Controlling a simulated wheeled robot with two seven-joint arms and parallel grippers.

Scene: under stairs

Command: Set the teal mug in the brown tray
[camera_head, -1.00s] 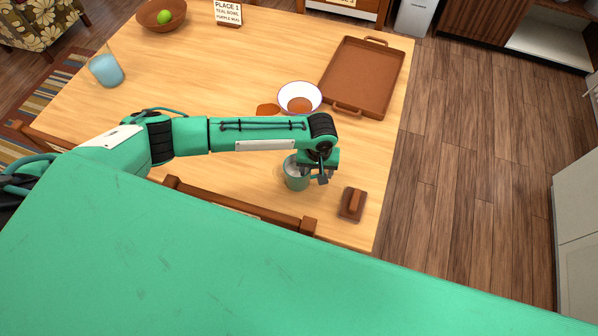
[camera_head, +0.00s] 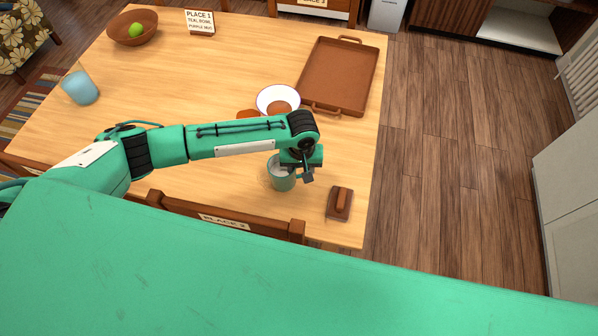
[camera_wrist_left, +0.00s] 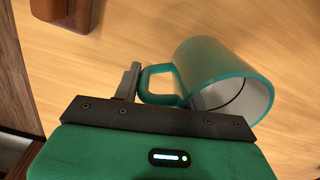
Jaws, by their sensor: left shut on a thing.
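The teal mug (camera_head: 281,181) is below my left gripper (camera_head: 299,172) near the table's front right part. In the left wrist view the mug (camera_wrist_left: 207,66) shows its pale inside and its handle beside the fingers. My left gripper (camera_wrist_left: 160,95) is shut on the mug, with one finger outside by the handle and the other at the mug's rim, partly hidden. I cannot tell whether the mug is lifted off the table. The brown tray (camera_head: 325,88), empty with two handles, lies at the table's right back edge. My right gripper is not in view.
A brown brush-like block (camera_head: 338,213) lies right of the mug. A blue cup (camera_head: 81,88), a brown bowl (camera_head: 124,37) with a green fruit and a sign (camera_head: 200,22) are farther left. A chair (camera_head: 225,215) stands in front.

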